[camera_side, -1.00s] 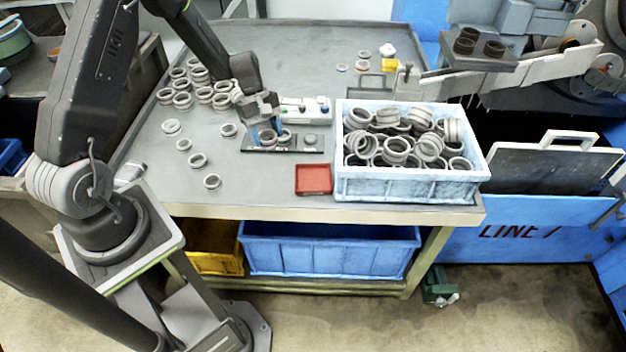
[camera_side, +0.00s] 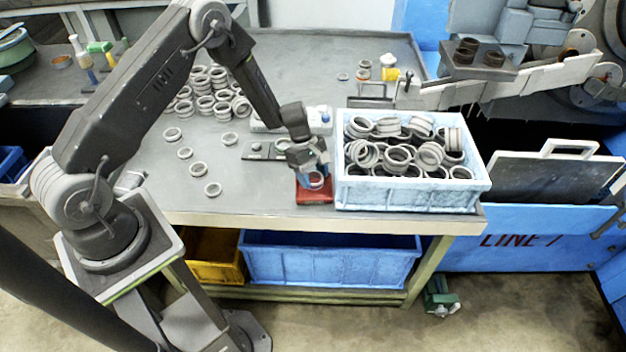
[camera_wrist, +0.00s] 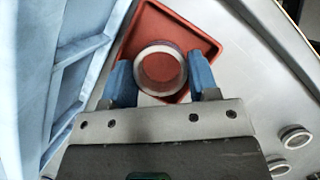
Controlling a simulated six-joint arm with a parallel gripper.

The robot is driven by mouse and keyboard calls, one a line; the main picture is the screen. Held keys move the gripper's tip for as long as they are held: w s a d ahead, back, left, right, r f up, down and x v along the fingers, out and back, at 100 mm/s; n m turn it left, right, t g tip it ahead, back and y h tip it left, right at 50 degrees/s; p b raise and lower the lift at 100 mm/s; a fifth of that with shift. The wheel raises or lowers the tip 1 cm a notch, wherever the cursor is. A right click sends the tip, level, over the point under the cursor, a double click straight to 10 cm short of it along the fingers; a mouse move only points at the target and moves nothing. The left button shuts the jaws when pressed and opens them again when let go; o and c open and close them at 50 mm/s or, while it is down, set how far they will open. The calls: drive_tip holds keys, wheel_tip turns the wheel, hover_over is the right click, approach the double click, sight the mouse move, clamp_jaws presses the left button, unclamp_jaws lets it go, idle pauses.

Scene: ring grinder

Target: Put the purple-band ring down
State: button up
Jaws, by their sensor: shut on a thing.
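The ring (camera_side: 316,183) is held low over the small red tray (camera_side: 301,198) at the table's front edge, left of the light blue crate. My gripper (camera_side: 313,174) points down with its blue fingers closed on the ring. In the wrist view, the ring (camera_wrist: 160,94) sits between the two blue fingertips, and the red tray (camera_wrist: 207,43) shows around and through it. A faint purple tint shows on its rim. I cannot tell whether the ring touches the tray floor.
The light blue crate (camera_side: 400,197) full of rings stands close on the right. A dark gauge plate (camera_side: 258,155) lies behind left. Several loose rings (camera_side: 213,189) and a ring pile (camera_side: 207,90) are on the left. The table's front edge is near.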

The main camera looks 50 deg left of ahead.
drive_tip(key=shift+f, duration=1.15)
drive_tip(key=o, duration=0.7)
drive_tip(key=shift+f, duration=0.1)
